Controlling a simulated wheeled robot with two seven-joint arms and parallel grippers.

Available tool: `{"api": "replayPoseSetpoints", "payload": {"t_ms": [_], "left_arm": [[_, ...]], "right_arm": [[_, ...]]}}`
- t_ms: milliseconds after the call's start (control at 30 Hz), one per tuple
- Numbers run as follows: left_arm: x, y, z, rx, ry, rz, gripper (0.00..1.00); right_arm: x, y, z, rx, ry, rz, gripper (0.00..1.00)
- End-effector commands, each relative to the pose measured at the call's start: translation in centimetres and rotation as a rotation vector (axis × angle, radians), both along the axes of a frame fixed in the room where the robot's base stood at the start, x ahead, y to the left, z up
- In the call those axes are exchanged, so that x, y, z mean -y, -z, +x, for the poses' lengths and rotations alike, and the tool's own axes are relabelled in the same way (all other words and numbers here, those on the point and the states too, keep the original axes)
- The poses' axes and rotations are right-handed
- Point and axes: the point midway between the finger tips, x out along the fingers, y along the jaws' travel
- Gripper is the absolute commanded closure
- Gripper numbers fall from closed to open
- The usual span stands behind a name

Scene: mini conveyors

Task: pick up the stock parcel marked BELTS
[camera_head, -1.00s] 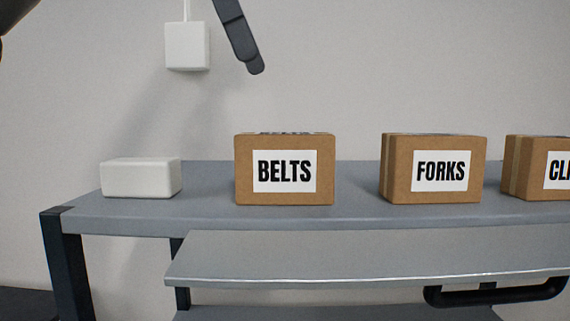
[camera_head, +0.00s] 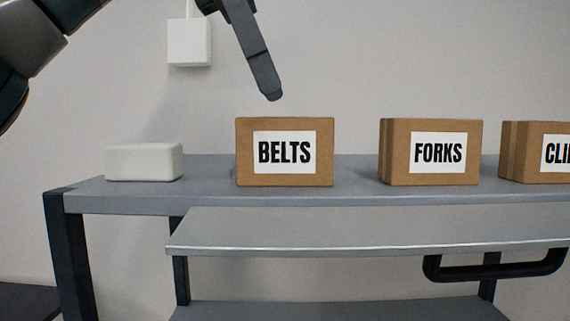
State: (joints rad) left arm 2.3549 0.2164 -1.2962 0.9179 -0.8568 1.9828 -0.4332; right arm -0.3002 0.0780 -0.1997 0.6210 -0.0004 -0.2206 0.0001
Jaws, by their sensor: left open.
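The BELTS parcel (camera_head: 285,178) is a brown cardboard box with a white label. It stands upright on the grey shelf top, near the middle of the head view. My left gripper (camera_head: 272,97) comes in from the upper left. One dark finger shows clearly, pointing down just above the parcel's top edge in the picture; the other finger is not clearly seen. The gripper is open and holds nothing that I can see. My right gripper is not in view.
The FORKS parcel (camera_head: 398,168) stands to the right on the grey shelf top (camera_head: 120,200), with another partly cut-off parcel (camera_head: 514,150) beyond it. A white block (camera_head: 144,162) lies at the left. A lower grey shelf (camera_head: 340,228) with a black handle (camera_head: 500,272) juts forward. A white box (camera_head: 189,43) hangs on the wall.

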Motion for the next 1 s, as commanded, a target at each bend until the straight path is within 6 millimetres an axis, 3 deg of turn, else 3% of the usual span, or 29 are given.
{"api": "replayPoseSetpoints", "payload": {"t_ms": [33, 400, 1000], "left_arm": [[0.2, 1.0, 0.0, -0.001, 0.002, 0.000, 0.33], [1.9, 4.7, 0.0, 0.000, 0.000, 0.001, 0.33], [2.3, 5.5, 0.2, 0.000, -0.001, 0.000, 0.33]], "right_arm": [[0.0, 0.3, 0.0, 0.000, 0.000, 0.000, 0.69], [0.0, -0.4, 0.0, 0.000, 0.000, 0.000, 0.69], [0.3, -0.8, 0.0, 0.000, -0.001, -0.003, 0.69]]}}
